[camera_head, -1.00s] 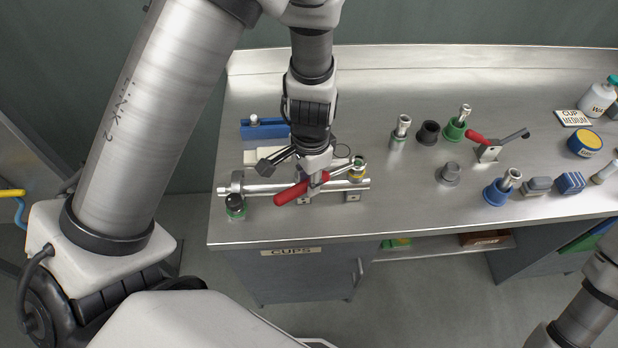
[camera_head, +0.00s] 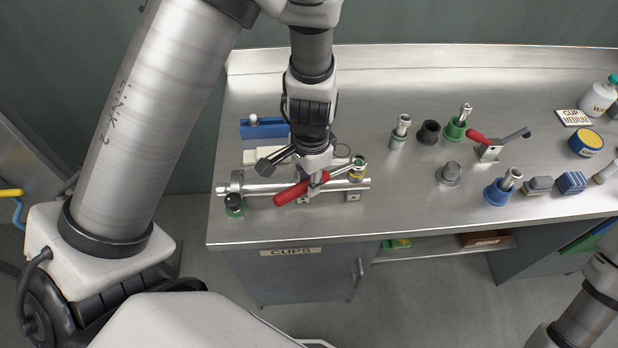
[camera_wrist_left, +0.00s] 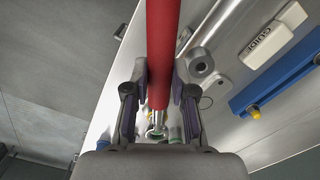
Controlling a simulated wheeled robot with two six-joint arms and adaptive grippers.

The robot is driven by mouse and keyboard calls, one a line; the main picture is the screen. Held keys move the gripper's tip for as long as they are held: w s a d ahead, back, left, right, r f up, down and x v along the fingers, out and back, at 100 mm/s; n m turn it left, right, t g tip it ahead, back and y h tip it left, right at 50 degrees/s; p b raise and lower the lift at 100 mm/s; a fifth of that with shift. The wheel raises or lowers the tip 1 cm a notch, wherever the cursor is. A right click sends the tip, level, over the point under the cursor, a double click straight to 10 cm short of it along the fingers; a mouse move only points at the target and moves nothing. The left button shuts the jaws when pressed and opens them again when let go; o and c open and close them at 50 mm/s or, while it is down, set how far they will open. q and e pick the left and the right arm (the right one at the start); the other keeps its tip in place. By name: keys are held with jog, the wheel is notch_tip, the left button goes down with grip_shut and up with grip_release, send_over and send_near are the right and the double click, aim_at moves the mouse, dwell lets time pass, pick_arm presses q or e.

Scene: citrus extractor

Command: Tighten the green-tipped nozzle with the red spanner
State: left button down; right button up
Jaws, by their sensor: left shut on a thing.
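My left gripper (camera_head: 316,178) is shut on the red spanner (camera_head: 292,194), low over the metal fixture on the bench's left part. In the left wrist view the red handle (camera_wrist_left: 162,50) runs between the two fingers, and the spanner's metal head (camera_wrist_left: 157,130) shows beyond them. In the head view, a metal nozzle (camera_head: 360,164) with a yellow ring and a hint of green at its top stands at the fixture's right end, close to the spanner's head side. I cannot tell whether the head touches it. My right gripper is out of view.
A green, black-topped piece (camera_head: 234,204) stands at the fixture's left end. A blue block (camera_head: 265,128) lies behind the fixture. Several cups and nozzles, including a green cup (camera_head: 454,130) and a blue cup (camera_head: 495,193), stand to the right.

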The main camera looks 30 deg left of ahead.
pick_arm(q)
jog(key=shift+f+b, duration=0.95)
jog(key=shift+f, duration=0.1)
dwell(0.5)
jog(key=shift+w+a+m, duration=1)
jog(key=shift+a+m, duration=0.15)
jog(key=shift+m, duration=0.2)
jog(key=shift+w+a+m, duration=1)
jog(key=shift+a+m, duration=0.1)
jog(key=shift+m, duration=0.25)
jog(key=shift+w+a+m, duration=0.25)
jog(key=shift+w+m, duration=0.2)
jog(key=shift+m, duration=0.05)
